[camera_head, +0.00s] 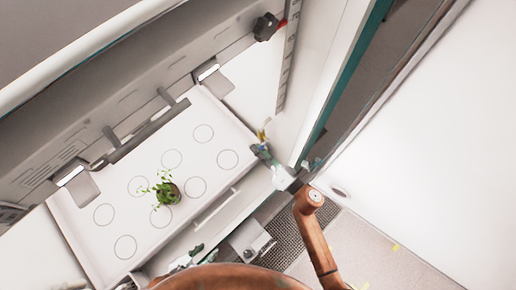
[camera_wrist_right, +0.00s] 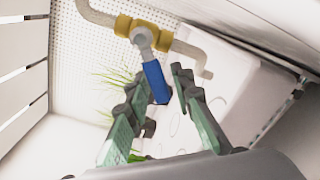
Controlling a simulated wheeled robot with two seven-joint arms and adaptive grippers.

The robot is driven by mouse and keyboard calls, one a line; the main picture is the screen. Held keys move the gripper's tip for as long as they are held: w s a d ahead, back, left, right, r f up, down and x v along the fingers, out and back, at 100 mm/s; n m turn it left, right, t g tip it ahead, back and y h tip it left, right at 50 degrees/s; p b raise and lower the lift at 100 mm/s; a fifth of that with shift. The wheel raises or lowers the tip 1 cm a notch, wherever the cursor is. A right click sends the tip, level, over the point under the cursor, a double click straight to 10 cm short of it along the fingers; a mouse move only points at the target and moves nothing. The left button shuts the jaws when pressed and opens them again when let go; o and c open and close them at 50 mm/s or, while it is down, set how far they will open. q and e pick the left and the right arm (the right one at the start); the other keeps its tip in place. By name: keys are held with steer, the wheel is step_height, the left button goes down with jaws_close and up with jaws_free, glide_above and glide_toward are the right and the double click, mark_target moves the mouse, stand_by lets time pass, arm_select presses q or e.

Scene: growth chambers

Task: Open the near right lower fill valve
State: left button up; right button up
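The fill valve has a brass-coloured body (camera_wrist_right: 143,32) on a bent grey pipe and a blue lever handle (camera_wrist_right: 156,82) in the right wrist view. In the head view the valve (camera_head: 262,133) is small, beside the chamber's right wall. My right gripper (camera_wrist_right: 156,88) is open, its green-padded fingers on either side of the blue handle's end. Whether a finger touches the handle is unclear. In the head view this right gripper (camera_head: 262,151) is just below the valve. My left gripper (camera_head: 188,258) is low in the head view, partly hidden, and its opening cannot be made out.
A white tray (camera_head: 228,187) with round marked spots holds one potted plant (camera_head: 167,192). A black knob (camera_head: 266,27) is on the upper rail. The chamber's wall and a teal-edged panel (camera_head: 335,85) stand close to my right arm. Open floor (camera_head: 340,245) lies at lower right.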

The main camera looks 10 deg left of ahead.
steer(key=shift+o, duration=0.9)
steer(key=shift+r, duration=0.15)
arm_select(q)
steer(key=shift+r, duration=0.1)
steer(key=shift+s+d+r, duration=0.1)
steer(key=shift+s+r, duration=0.05)
steer(key=shift+r, duration=0.05)
arm_select(e)
steer(key=v, duration=1.1)
steer(key=shift+s+d, duration=0.2)
steer(key=shift+d, duration=0.15)
